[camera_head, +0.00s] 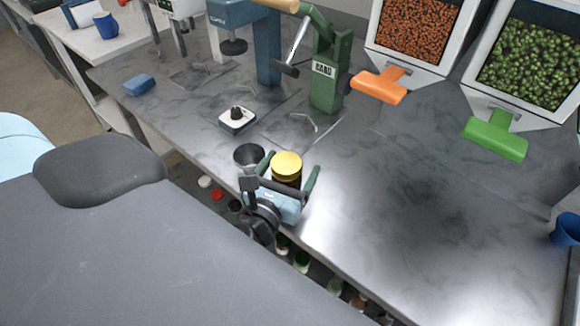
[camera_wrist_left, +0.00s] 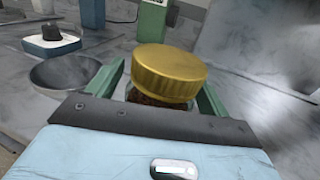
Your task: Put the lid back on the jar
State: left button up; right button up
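The jar (camera_head: 287,182) is a small dark-filled container standing near the front edge of the grey counter. The gold-yellow lid (camera_head: 287,163) sits on top of the jar; whether it is fully seated I cannot tell. In the left wrist view the lid (camera_wrist_left: 168,72) covers the jar's mouth, with a little of the dark jar (camera_wrist_left: 160,101) showing below. My left gripper (camera_head: 294,161) is open, its green fingers on either side of the jar, with a visible gap at the left finger. The gripper body hides the jar's lower part. My right gripper is not in view.
A metal cup (camera_head: 249,156) stands just left of the gripper. A small scale (camera_head: 237,121) and a green hand press (camera_head: 327,80) are farther back. Bean dispensers with orange (camera_head: 380,87) and green (camera_head: 495,139) handles stand right. The counter right of the jar is clear.

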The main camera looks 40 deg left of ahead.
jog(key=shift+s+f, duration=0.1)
pick_arm(q)
jog(key=shift+r, duration=0.35)
jog(key=s, duration=0.3)
jog(key=s+d+f+b, duration=0.1)
jog(key=s, duration=0.1)
jog(key=shift+s+d, duration=0.1)
jog(key=shift+s, duration=0.2)
jog(key=s+d, duration=0.1)
jog(key=s, duration=0.5)
jog(key=shift+r, duration=0.35)
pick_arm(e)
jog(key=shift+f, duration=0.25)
pick_arm(q)
jog(key=shift+s+d, duration=0.1)
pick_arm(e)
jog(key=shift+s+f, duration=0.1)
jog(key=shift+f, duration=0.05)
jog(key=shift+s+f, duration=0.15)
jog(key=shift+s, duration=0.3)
